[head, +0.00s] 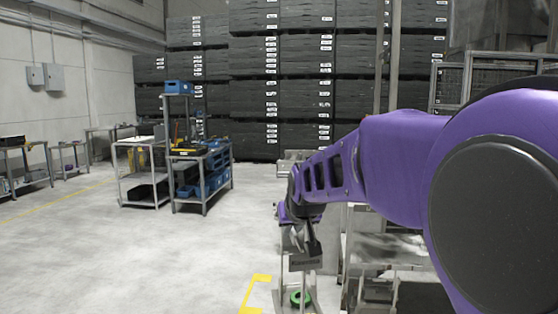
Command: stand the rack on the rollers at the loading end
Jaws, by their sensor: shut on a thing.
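My gripper (308,238) is at the end of my purple arm, pointing down in the lower middle of the head view. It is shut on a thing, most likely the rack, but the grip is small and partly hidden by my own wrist. A dark plate with light lettering (304,263) shows just below the fingers; I cannot tell whether it is held or stands behind them. Metal framework (385,246) stands to the right of the gripper, partly hidden by my arm. I cannot make out the rollers for certain.
A green ring (300,298) lies low on a metal base below the gripper. Yellow floor marking (256,290) runs beside it. A workbench with blue bins (203,180) and a grey cart (142,172) stand left. Stacked dark crates (290,85) line the back.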

